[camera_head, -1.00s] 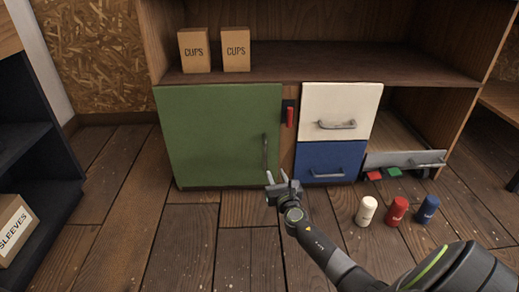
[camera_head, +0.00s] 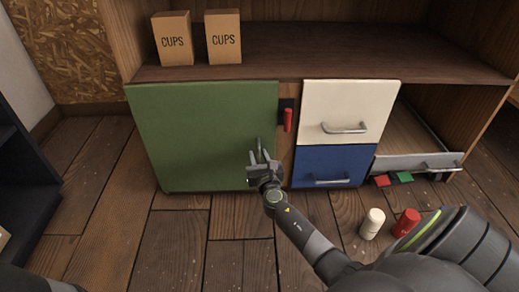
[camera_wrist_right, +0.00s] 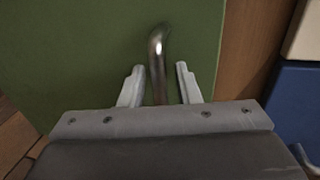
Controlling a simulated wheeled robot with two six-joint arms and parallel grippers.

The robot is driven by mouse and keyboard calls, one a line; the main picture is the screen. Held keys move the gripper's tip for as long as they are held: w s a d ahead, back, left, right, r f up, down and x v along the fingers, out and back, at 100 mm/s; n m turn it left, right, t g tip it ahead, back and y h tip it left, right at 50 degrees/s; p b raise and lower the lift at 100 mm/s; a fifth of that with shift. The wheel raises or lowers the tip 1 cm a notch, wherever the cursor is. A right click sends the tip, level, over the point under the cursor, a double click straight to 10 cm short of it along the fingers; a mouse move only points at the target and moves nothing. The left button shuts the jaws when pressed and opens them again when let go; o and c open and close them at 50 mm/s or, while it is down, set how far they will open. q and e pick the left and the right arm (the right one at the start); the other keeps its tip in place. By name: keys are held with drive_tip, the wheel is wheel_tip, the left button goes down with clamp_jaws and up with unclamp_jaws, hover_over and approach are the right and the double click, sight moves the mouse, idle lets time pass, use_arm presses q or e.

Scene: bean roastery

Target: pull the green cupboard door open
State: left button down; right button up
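The green cupboard door (camera_head: 200,135) is at the left of the cabinet and looks shut. Its vertical metal handle (camera_head: 259,148) is near its right edge. My right gripper (camera_head: 262,162) is at the lower part of this handle. In the right wrist view the handle (camera_wrist_right: 157,60) stands between the two pale fingers of the gripper (camera_wrist_right: 158,85), with a gap on either side. The gripper is open around the handle. The handle's lower end is hidden behind the gripper body. My left gripper is not in view.
A red latch (camera_head: 288,119) sits right of the door. A white drawer (camera_head: 345,105) and a blue drawer (camera_head: 325,168) are beyond it. Bottles, one white (camera_head: 372,223) and one red (camera_head: 406,222), stand on the floor at right. Floor before the door is clear.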

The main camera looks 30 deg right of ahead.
drive_tip(key=shift+w, duration=0.15)
clamp_jaws()
idle(0.4)
